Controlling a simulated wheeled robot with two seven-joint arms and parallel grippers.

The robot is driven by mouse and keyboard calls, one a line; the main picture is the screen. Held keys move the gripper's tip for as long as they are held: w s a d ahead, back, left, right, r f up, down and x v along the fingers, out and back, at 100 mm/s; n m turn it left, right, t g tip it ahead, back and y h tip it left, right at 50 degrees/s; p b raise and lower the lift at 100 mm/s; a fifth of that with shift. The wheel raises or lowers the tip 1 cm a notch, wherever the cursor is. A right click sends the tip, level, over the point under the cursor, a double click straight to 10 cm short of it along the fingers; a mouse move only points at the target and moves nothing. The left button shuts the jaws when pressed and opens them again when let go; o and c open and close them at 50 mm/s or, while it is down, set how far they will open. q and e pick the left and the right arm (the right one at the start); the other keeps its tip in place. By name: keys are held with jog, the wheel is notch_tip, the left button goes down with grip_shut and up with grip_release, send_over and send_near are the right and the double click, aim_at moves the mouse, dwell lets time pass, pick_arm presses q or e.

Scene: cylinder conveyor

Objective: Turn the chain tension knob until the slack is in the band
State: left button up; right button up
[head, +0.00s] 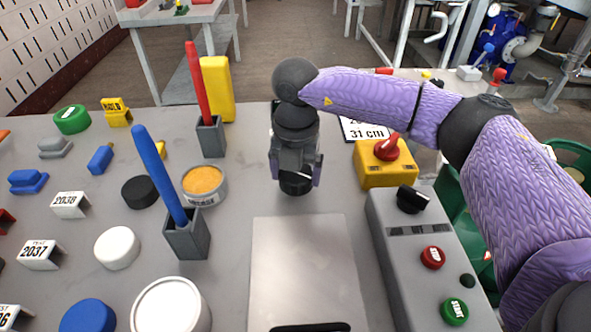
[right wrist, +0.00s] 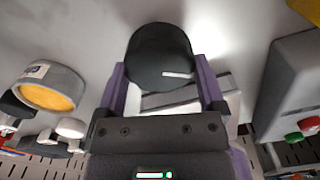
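A round black knob (head: 296,183) with a white pointer mark stands low under my right gripper (head: 296,172). In the right wrist view the knob (right wrist: 160,58) lies between the two purple fingers of the gripper (right wrist: 160,75). A finger is against each side, with no clear gap, so the gripper looks shut on it. The white mark points to the right in that view. A white sign (head: 366,131) reading "31 cm" stands behind my right forearm, which hides part of it. No chain is clearly visible. My left gripper is not in view.
Right of the knob are a yellow box with a red knob (head: 387,150) and a grey control panel (head: 384,234) with a black selector and buttons. Left are an orange-topped tin (head: 204,183) and grey holders with blue (head: 160,175) and red (head: 196,83) sticks. A pale plate (head: 305,270) lies in front.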

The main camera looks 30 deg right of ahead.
jog(key=c, duration=0.4)
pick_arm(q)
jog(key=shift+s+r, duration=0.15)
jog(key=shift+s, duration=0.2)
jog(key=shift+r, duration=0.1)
